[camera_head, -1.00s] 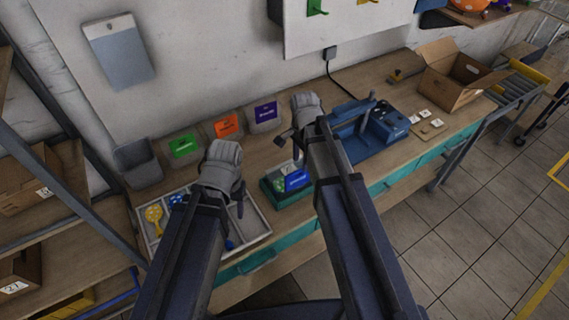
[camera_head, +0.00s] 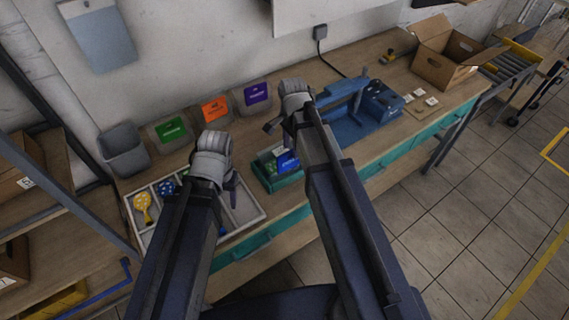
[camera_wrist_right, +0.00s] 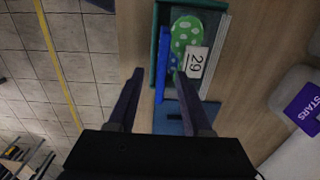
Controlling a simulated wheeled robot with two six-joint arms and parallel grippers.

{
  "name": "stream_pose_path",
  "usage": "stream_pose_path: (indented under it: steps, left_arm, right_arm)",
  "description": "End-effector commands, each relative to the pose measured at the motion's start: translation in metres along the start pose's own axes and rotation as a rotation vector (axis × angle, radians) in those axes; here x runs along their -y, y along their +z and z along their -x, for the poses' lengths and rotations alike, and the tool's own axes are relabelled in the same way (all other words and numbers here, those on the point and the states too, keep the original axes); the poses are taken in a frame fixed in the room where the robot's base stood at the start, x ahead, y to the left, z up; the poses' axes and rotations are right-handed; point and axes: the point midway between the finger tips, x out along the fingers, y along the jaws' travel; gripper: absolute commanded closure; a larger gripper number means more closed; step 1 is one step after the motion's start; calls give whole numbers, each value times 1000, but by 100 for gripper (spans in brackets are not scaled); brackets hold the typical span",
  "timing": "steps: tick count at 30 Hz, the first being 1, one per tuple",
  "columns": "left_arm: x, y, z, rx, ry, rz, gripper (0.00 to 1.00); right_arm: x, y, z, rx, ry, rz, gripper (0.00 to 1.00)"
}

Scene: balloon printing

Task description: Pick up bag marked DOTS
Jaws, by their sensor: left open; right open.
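A blue packet (camera_head: 287,162) with unreadable white writing stands in a small green tray (camera_head: 290,181) on the bench. In the right wrist view it shows edge-on as a blue strip (camera_wrist_right: 164,62), beside a green balloon print with white dots (camera_wrist_right: 187,34) and a card numbered 29 (camera_wrist_right: 196,62). I cannot read DOTS on anything. My right gripper (camera_wrist_right: 160,72) is open and empty, its fingers on either side of the blue strip in that view; contact cannot be told. My left gripper (camera_head: 231,188) is open over the divided tray.
A divided white tray (camera_head: 250,222) holds yellow and blue spotted pieces. Bins with green (camera_head: 171,130), orange (camera_head: 215,109) and purple (camera_head: 257,94) labels line the wall; the purple one reads STARS. A blue press (camera_head: 350,125) and an open carton (camera_head: 446,66) stand farther right.

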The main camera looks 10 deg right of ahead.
Motion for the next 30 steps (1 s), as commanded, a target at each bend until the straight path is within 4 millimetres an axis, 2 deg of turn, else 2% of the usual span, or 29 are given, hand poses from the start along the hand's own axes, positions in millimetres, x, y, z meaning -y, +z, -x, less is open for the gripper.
stream_pose_path:
  steps: [1,6,16,27,30]
  left_arm:
    - [-1,-1,-13,0,0,-1,43]
    - [-3,-2,-32,0,0,0,43]
    - [-3,-2,-34,0,0,0,43]
    - [-3,-2,-34,0,0,0,43]
    - [-3,-2,-34,0,0,0,43]
  right_arm:
    - [2,1,-13,0,0,1,50]
    - [3,1,-33,0,0,0,50]
    - [2,1,-34,0,0,0,50]
    - [2,1,-34,0,0,0,92]
    - [2,1,-34,0,0,0,100]
